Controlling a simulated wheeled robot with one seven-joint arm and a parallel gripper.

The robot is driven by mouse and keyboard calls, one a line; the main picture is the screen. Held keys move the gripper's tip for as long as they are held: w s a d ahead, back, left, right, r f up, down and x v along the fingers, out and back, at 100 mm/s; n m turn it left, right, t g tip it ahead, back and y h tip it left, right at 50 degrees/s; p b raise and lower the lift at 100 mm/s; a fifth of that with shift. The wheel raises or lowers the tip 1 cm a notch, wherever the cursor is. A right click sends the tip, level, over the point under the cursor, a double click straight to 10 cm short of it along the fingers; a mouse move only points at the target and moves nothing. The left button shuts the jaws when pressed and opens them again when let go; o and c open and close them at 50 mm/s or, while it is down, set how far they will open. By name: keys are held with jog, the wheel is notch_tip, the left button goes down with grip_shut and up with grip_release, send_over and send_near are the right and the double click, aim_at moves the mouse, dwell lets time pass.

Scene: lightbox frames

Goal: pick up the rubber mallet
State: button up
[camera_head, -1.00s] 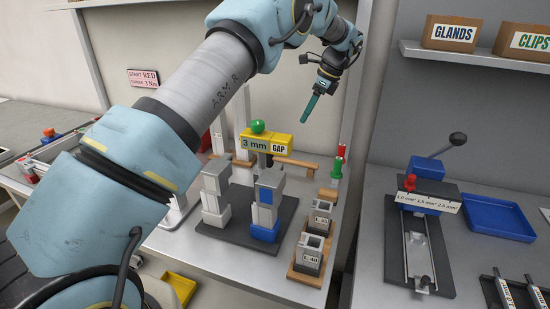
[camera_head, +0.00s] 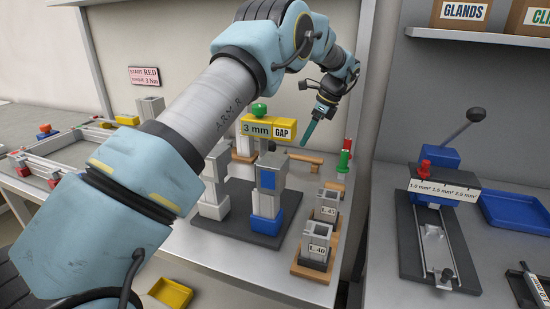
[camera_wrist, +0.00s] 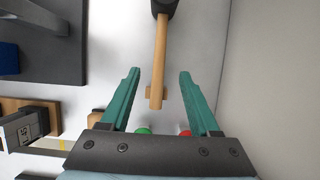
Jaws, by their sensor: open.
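The rubber mallet shows in the wrist view, with a pale wooden handle (camera_wrist: 159,62) and a dark head (camera_wrist: 164,7) cut off by the top edge. My gripper (camera_wrist: 158,72) is open, with one teal finger on each side of the handle in the picture. The handle's end sits between the fingers, apart from both; its depth relative to them is hard to tell. In the head view, my gripper (camera_head: 308,136) hangs above what appears to be the mallet's wooden handle (camera_head: 308,158) near the back of the bench. The head is not clear there.
Red (camera_head: 343,160) and green pegs stand close on the right. Labelled grey blocks (camera_head: 318,240) stand in front. The back wall (camera_wrist: 275,80) is near.

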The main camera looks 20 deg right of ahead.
aim_at(294, 154)
jog(key=x, duration=0.3)
jog(key=shift+f+p, duration=0.1)
jog(key=shift+p, duration=0.2)
jog(key=p+x, duration=0.1)
jog(key=x, duration=0.1)
jog(key=p+x, duration=0.1)
jog(key=x, duration=0.1)
jog(key=shift+w+a+f, duration=0.15)
jog(key=shift+w+a, duration=0.15)
jog(key=shift+a, duration=0.15)
jog(key=shift+w+a+f+p, duration=0.1)
jog(key=shift+f+p, duration=0.2)
jog(key=shift+f, duration=0.2)
grip_shut()
jog(key=shift+r, duration=0.1)
